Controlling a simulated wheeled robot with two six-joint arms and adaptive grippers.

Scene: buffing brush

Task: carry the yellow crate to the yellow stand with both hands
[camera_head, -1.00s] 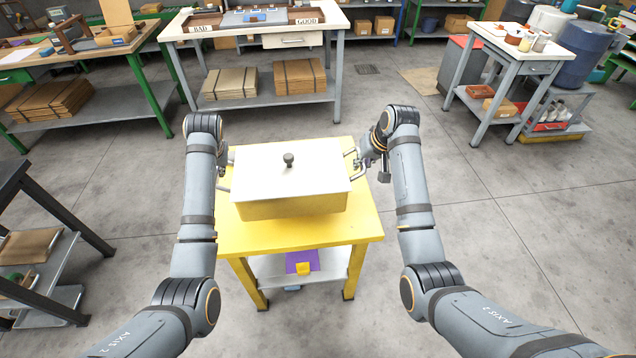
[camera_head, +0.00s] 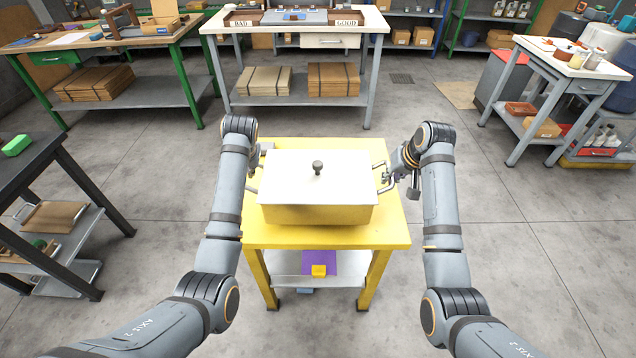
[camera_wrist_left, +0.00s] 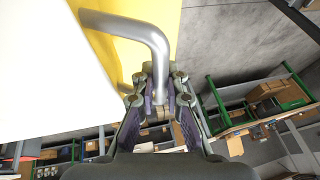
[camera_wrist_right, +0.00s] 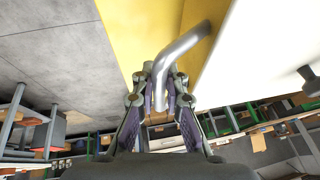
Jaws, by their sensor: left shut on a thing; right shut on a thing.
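The yellow crate (camera_head: 318,214) has a white lid (camera_head: 300,183) with a dark knob (camera_head: 317,167) and a metal handle at each side. It is over the top of the yellow stand (camera_head: 340,236); I cannot tell whether it touches it. My right gripper (camera_head: 388,178) is shut on the crate's right handle (camera_wrist_right: 183,52). My left gripper (camera_wrist_left: 158,92) is shut on the left handle (camera_wrist_left: 135,28) in the left wrist view; in the head view my left arm partly hides it.
The stand's lower shelf holds a purple item (camera_head: 320,260) with a yellow block. A black table (camera_head: 30,160) stands at the left, a white workbench (camera_head: 300,24) at the back and a small white-topped table (camera_head: 575,58) at the back right. Bare floor lies between them.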

